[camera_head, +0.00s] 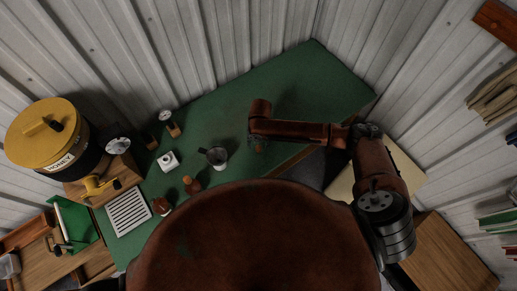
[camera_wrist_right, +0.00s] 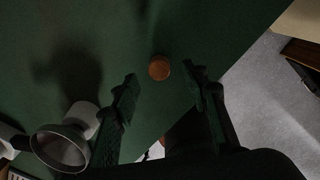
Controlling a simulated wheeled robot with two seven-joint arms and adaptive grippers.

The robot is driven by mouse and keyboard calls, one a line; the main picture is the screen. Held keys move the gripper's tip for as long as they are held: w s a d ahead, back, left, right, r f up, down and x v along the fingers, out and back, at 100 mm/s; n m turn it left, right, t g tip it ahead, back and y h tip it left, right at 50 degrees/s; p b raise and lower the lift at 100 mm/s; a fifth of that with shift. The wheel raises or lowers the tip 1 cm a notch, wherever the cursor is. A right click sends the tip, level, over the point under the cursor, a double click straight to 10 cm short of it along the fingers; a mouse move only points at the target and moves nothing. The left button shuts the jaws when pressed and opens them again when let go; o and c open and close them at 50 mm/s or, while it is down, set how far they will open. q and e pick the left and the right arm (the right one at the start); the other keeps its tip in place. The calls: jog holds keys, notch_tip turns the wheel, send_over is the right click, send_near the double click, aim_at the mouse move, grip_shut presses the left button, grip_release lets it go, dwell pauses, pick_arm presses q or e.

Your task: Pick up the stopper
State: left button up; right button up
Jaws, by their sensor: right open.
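The stopper (camera_wrist_right: 159,67), a small round brown piece, lies on the green tabletop in the right wrist view. My right gripper (camera_wrist_right: 161,76) is open, with one dark finger on each side of the stopper's position in that picture. The stopper is not touched by either finger as far as I can see; the height gap is hard to tell. In the head view my right gripper (camera_head: 260,146) hangs down over the green table, and I cannot make out the stopper there. My left gripper is not in view.
A metal cup (camera_head: 217,157) stands left of my right gripper; it also shows in the wrist view (camera_wrist_right: 60,148). The green table (camera_head: 310,80) is bare behind the arm.

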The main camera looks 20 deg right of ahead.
aim_at(259, 147)
jog(key=f, duration=0.5)
jog(key=shift+w+p, duration=0.2)
jog(key=shift+p, duration=0.15)
jog(key=shift+c, duration=0.3)
jog(key=c, duration=0.9)
jog(key=shift+o, duration=0.2)
jog(key=shift+r, duration=0.1)
